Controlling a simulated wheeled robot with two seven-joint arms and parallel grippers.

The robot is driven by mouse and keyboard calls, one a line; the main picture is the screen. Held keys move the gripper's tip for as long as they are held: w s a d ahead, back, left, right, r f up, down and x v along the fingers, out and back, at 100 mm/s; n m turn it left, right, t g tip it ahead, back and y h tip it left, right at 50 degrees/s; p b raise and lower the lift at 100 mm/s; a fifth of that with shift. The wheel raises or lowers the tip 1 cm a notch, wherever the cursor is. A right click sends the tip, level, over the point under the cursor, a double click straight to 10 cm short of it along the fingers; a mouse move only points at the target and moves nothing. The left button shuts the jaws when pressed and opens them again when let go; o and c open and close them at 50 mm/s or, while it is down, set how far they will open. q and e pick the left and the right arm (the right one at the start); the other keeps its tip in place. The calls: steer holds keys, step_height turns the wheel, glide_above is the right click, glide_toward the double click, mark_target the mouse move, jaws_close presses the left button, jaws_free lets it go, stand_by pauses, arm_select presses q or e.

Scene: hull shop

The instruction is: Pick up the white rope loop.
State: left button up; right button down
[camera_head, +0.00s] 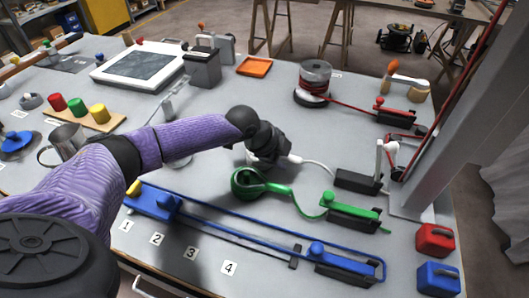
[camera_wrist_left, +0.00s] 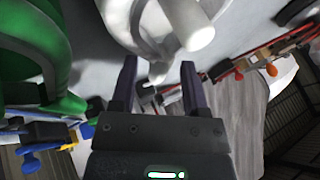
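The white rope (camera_head: 318,165) runs left from a black block with a white post, and its loop end is mostly hidden behind my left gripper (camera_head: 262,160). In the left wrist view the white rope loop (camera_wrist_left: 165,28) is large and close, at the top and just ahead of the fingertips. My left gripper (camera_wrist_left: 160,75) shows two dark fingers set apart, with a gap between them. The thin white tip hangs near that gap; I cannot tell whether it lies between the fingers. No grip is visible. My right gripper is not in view.
A green rope coil (camera_head: 250,184) lies just in front of my left gripper. It also shows in the left wrist view (camera_wrist_left: 40,50). Blue rope (camera_head: 250,232) stretches across the table front. A red rope spool (camera_head: 314,82) stands behind, right. A grey column (camera_head: 440,130) rises at right.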

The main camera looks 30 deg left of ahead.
mark_target(282, 158)
arm_select(q)
jaws_close()
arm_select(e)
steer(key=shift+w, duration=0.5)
